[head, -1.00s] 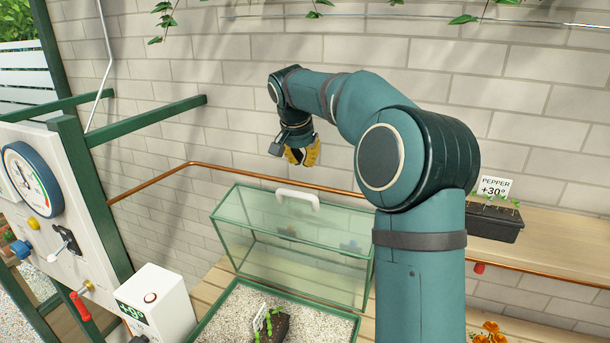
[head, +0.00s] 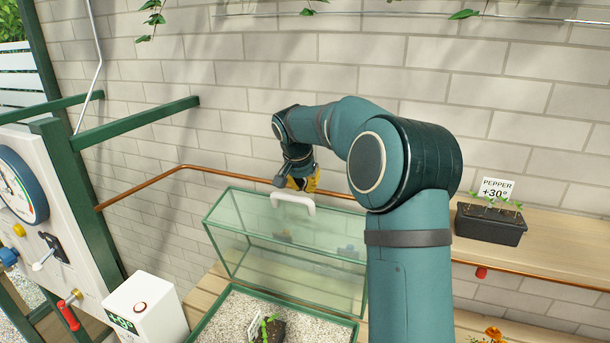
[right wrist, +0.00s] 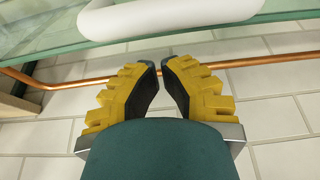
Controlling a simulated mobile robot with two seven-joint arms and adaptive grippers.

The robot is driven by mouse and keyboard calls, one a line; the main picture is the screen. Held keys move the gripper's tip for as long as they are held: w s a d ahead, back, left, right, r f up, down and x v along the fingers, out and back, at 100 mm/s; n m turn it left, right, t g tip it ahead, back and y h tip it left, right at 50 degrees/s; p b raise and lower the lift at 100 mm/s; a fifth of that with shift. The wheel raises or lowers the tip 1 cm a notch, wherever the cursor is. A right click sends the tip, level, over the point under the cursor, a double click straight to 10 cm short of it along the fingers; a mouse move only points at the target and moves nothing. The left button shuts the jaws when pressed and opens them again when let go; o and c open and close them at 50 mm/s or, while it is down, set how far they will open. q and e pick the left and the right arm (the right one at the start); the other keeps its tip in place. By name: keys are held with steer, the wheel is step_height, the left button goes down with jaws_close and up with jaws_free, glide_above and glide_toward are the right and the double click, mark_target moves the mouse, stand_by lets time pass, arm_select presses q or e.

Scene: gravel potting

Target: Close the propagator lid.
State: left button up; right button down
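The propagator lid (head: 285,255) is a clear box with green edges. It stands open at the back of the gravel-filled propagator tray (head: 207,317). Its white handle (head: 293,200) is on the upper edge and also shows at the top of the right wrist view (right wrist: 170,14), with the lid's glass (right wrist: 45,25) beside it. My right gripper (head: 303,190) points down just behind and above the handle, apart from it. In the right wrist view its yellow fingers (right wrist: 160,66) meet or nearly meet at the tips, with nothing between them. My left gripper is not in view.
A copper pipe (head: 150,187) runs along the brick wall behind the lid. A seedling stands in the tray. A black pepper planter (head: 490,224) sits on the right shelf. A gauge panel stands far left.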

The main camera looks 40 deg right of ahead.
steer(key=shift+s+a, duration=0.3)
steer(key=shift+a, duration=0.25)
steer(key=shift+s+a, duration=0.3)
steer(key=shift+a, duration=0.2)
